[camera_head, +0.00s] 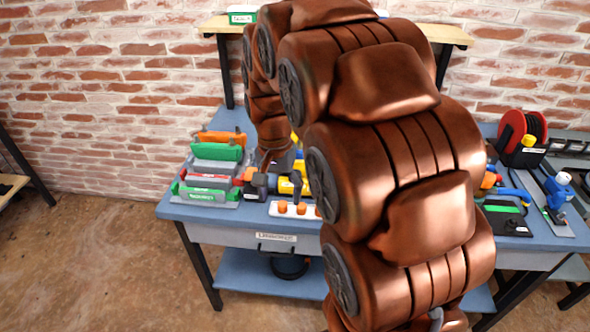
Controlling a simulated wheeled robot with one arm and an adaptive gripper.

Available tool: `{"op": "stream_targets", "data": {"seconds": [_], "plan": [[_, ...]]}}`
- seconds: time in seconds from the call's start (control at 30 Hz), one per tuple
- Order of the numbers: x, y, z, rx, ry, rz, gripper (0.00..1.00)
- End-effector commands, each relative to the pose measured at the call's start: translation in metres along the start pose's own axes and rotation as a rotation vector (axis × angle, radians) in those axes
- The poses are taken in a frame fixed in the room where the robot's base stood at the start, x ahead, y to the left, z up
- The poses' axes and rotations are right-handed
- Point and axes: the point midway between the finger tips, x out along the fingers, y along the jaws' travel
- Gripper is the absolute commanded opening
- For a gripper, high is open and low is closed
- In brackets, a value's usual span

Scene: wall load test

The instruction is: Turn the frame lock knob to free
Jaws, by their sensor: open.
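My gripper (277,182), dark grey, hangs at the end of my copper arm over the left middle of the workbench. Its fingers look spread apart, close to a yellow part (286,187) on the bench. I see nothing held between them. I cannot pick out the frame lock knob for sure. A white strip with several orange knobs (282,207) lies at the bench's front edge, just in front of my gripper. My arm hides its right end and the middle of the bench. Whether my gripper touches anything is too small to tell.
Green, orange and grey holders (215,152) stand left of my gripper. A red cable reel (522,130) and a blue-and-white tool (557,190) are on the bench's right. A wooden shelf (222,27) runs above, before the brick wall. Floor at the left is clear.

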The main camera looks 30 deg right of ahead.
Motion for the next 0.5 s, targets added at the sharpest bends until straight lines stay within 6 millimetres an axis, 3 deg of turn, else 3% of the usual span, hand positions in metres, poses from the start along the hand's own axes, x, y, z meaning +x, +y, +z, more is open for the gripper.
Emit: {"op": "stream_targets", "data": {"seconds": [0.1, 0.5], "plan": [[0.000, -0.007, -0.041, 0.123, 0.008, -0.006, 0.68], [0.021, -0.015, -0.169, 0.514, 0.033, -0.042, 0.68]]}}
